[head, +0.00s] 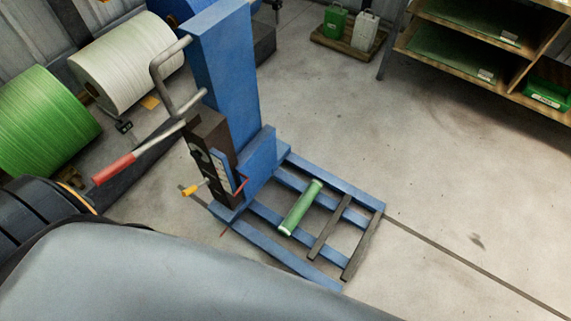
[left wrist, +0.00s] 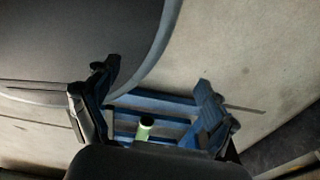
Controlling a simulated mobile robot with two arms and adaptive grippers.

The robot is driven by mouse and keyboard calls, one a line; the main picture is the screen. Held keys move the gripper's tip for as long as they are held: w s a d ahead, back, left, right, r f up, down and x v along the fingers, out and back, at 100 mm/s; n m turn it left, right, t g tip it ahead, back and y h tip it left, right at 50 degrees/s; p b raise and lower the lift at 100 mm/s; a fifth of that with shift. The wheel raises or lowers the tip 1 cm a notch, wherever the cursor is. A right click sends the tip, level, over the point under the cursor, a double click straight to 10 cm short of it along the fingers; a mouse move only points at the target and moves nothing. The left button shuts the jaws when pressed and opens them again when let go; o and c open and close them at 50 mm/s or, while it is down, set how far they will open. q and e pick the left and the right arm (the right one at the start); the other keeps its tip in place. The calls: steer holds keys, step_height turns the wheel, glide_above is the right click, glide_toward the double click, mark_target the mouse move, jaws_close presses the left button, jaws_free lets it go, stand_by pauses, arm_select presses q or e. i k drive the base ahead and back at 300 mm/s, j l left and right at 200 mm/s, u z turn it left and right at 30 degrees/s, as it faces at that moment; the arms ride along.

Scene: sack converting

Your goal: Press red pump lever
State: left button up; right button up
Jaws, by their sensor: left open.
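The red pump lever (head: 113,168) is a red grip on a grey rod, slanting down to the left from the blue upright machine (head: 225,60). It stands out to the left of the column, close to my dark arm link at the left edge. My left gripper (left wrist: 158,75) shows in the left wrist view, with its two dark fingers spread wide and nothing between them. Part of the blue base frame and a green roller (left wrist: 146,127) lie beyond it. The lever cannot be made out in that view. My right gripper is in neither view.
The machine's blue base frame (head: 366,196) lies on the concrete floor, with the green roller on it. A yellow-tipped small handle (head: 190,190) is on the column's lower side. Green (head: 38,120) and white (head: 125,62) spools stand at left. A shelf (head: 455,58) stands at upper right. The right floor is clear.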

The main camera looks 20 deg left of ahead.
mark_target(191, 119)
steer(key=k+l+u, duration=0.15)
steer(key=u, duration=0.2)
steer(key=k+l+u, duration=0.15)
steer(key=u, duration=0.2)
steer(key=j+u, duration=0.1)
steer(key=u, duration=0.9)
